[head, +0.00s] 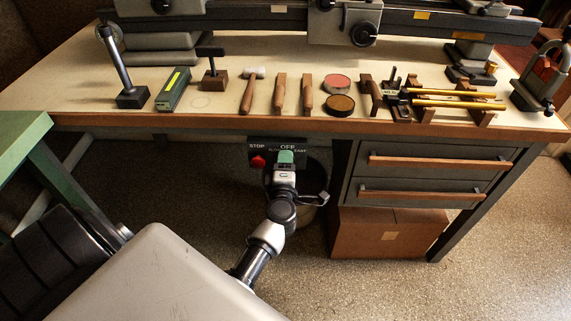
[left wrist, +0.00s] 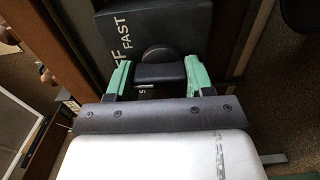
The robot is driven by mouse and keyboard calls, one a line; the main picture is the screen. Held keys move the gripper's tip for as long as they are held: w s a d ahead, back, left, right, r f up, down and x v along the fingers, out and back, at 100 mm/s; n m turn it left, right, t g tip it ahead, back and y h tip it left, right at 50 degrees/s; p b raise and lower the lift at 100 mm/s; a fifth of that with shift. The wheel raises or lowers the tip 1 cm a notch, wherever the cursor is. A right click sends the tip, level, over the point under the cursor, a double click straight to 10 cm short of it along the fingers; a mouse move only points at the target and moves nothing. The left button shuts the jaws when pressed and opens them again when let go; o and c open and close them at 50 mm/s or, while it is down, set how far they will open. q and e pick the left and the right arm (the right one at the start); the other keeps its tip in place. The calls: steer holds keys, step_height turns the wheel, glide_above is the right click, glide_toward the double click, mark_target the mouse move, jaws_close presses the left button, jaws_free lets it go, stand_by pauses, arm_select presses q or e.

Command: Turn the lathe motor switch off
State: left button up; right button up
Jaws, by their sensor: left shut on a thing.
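The dark switch panel (head: 262,147) hangs under the front edge of the bench, with STOP, OFF and FAST lettering and a red button (head: 257,162) at its left. In the left wrist view, the panel (left wrist: 190,22) shows the letters FF and FAST beside a black switch knob (left wrist: 158,73). My left gripper (head: 286,157) reaches up to the panel from below. In the left wrist view, the green fingers of my left gripper (left wrist: 157,74) are shut on the knob, one on each side. In the head view the gripper hides the knob. I cannot tell the knob's setting.
The lathe (head: 345,20) stands at the back of the bench (head: 215,118). Several hand tools, two round tins and brass tubes lie along its front. Drawers (head: 430,160) and a cardboard box (head: 385,235) are right of the panel. A green table (head: 22,130) is at left.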

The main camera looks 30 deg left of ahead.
arm_select(q)
steer(key=shift+f, duration=0.1)
stand_by(0.3)
steer(key=o, duration=0.9)
steer(key=shift+o, duration=0.2)
steer(key=v, duration=1.1)
arm_select(e)
steer(key=shift+w, duration=0.15)
arm_select(q)
steer(key=shift+w, duration=0.1)
